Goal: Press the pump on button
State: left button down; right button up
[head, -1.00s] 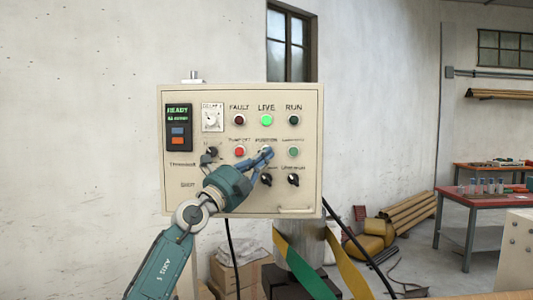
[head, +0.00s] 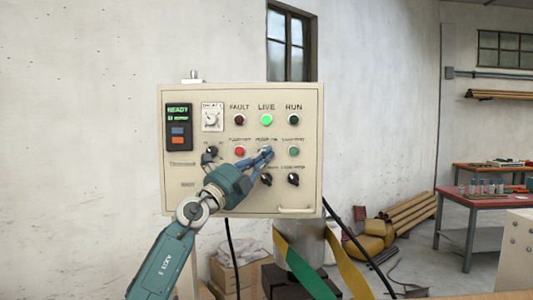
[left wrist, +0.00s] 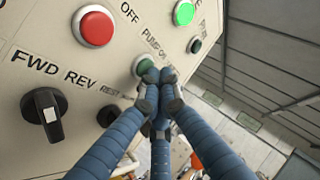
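The cream control panel (head: 225,205) stands straight ahead in the head view. The green pump on button (left wrist: 145,65) shows in the left wrist view beside its "PUMP ON" label, its lower part covered by my fingertips. My left gripper (left wrist: 160,78) has its blue fingers drawn together at the tips, with nothing held. Its tips are right at the button; I cannot tell whether they touch it. In the head view my left gripper (head: 266,152) hides the button. The red pump off button (head: 239,152) sits to the left. My right gripper is not in view.
The LIVE lamp (head: 266,120) glows green above. Another green button (head: 293,152) sits to the right, and black selector knobs (head: 293,180) lie below. A yellow-green strap (head: 300,265) and a dark cable (head: 350,243) hang below the panel.

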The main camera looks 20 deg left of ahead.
pick_arm(q)
jog(key=shift+w, duration=0.25)
dwell(0.3)
jog(key=shift+a, duration=0.1)
jog(key=shift+s+d+p, duration=0.2)
jog(key=shift+s+p, duration=0.5)
jog(key=shift+p, duration=0.5)
jog(key=s+p, duration=0.2)
jog(key=p, duration=0.2)
jog(key=s+d+p, duration=0.1)
jog(key=s+p, duration=0.2)
jog(key=p, duration=0.1)
jog(key=shift+d, duration=0.2)
